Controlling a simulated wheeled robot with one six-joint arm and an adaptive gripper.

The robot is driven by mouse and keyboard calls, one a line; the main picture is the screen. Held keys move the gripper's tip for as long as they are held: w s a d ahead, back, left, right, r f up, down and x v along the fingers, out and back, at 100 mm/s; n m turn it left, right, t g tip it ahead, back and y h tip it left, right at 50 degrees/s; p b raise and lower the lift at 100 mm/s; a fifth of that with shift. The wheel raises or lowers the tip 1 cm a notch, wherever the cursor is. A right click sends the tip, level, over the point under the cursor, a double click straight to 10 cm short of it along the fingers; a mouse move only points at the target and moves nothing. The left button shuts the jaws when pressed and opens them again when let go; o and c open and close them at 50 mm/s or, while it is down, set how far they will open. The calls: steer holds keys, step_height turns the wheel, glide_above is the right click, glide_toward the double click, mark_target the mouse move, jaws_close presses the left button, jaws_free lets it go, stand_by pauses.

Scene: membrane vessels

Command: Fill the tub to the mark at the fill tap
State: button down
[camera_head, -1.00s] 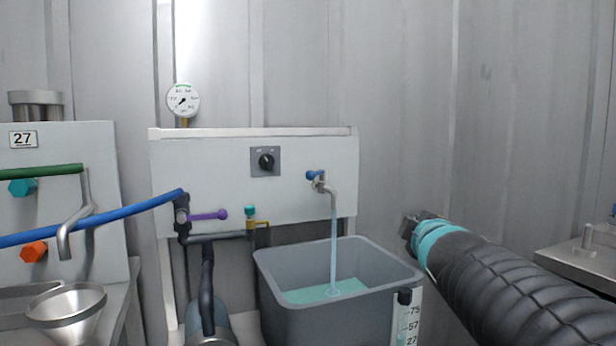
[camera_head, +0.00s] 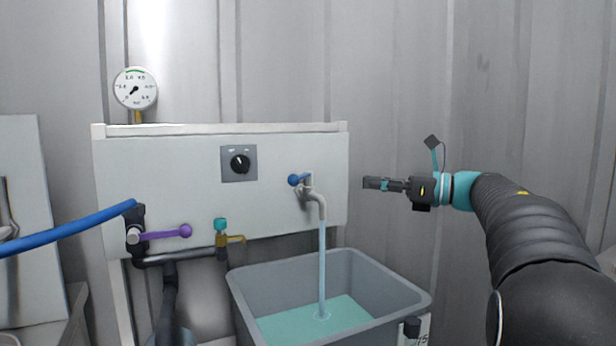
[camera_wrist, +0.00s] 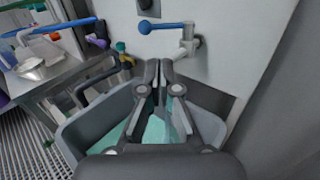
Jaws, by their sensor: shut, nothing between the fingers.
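The grey tub (camera_head: 285,282) stands below the fill tap (camera_head: 314,197) in the head view. A stream of water (camera_head: 322,265) runs from the spout into it, and pale green water (camera_head: 290,325) covers its floor. The tap has a blue handle (camera_head: 297,180). My gripper (camera_head: 368,184) is shut and empty, to the right of the tap and apart from it. In the wrist view my gripper (camera_wrist: 160,68) shows its closed fingers over the tub (camera_wrist: 75,135), with the blue handle (camera_wrist: 147,27) beyond. The level scale (camera_head: 424,328) at the tub's front right is mostly cut off.
A panel holds a black knob (camera_head: 239,163); a pressure gauge (camera_head: 135,89) stands above it. A purple-handled valve (camera_head: 165,233), a teal-topped valve (camera_head: 220,228) and a blue hose (camera_head: 70,230) are at left. Bare wall lies behind my gripper.

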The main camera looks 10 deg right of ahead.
steer(key=p, duration=0.2)
glide_toward(302, 179)
steer(key=x, duration=0.7)
steer(key=shift+w, duration=0.15)
steer(key=shift+b, duration=0.55)
